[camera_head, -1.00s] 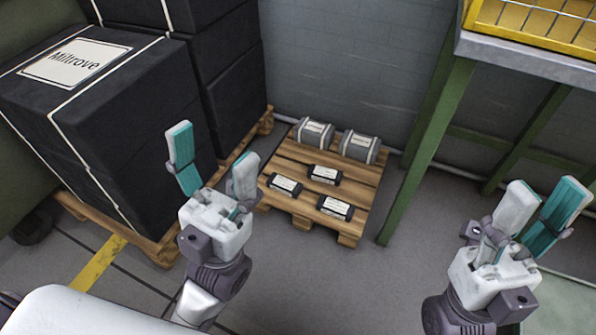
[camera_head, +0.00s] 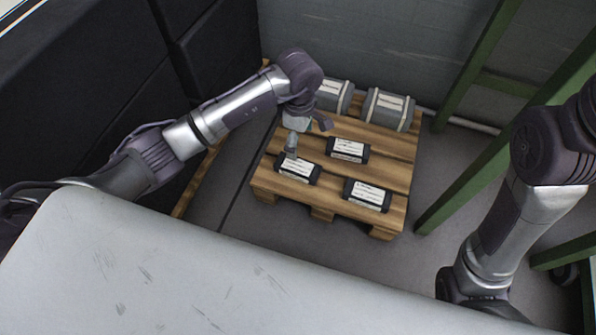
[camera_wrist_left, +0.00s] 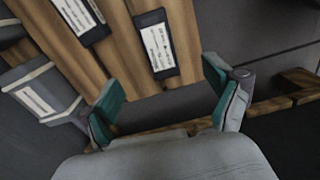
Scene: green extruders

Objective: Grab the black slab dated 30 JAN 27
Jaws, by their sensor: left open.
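Three black slabs with white labels lie flat on a wooden pallet (camera_head: 388,150): a front-left slab (camera_head: 285,173), a middle slab (camera_head: 347,150) and a front-right slab (camera_head: 367,194). The print is too small to read, so I cannot tell which is dated 30 JAN 27. My left gripper (camera_head: 292,146) points down over the front-left slab and partly covers its upper edge. In the left wrist view the open, empty fingers (camera_wrist_left: 165,98) stand apart, with one slab (camera_wrist_left: 155,45) ahead between them and another slab (camera_wrist_left: 80,18) farther left. My right gripper is not in view.
Two grey blocks with labels, a left one (camera_head: 334,95) and a right one (camera_head: 388,108), stand at the pallet's back. Green posts (camera_head: 480,165) rise to the right. Tall black stacks (camera_head: 90,90) stand left, and a grey wall (camera_head: 370,45) closes the back.

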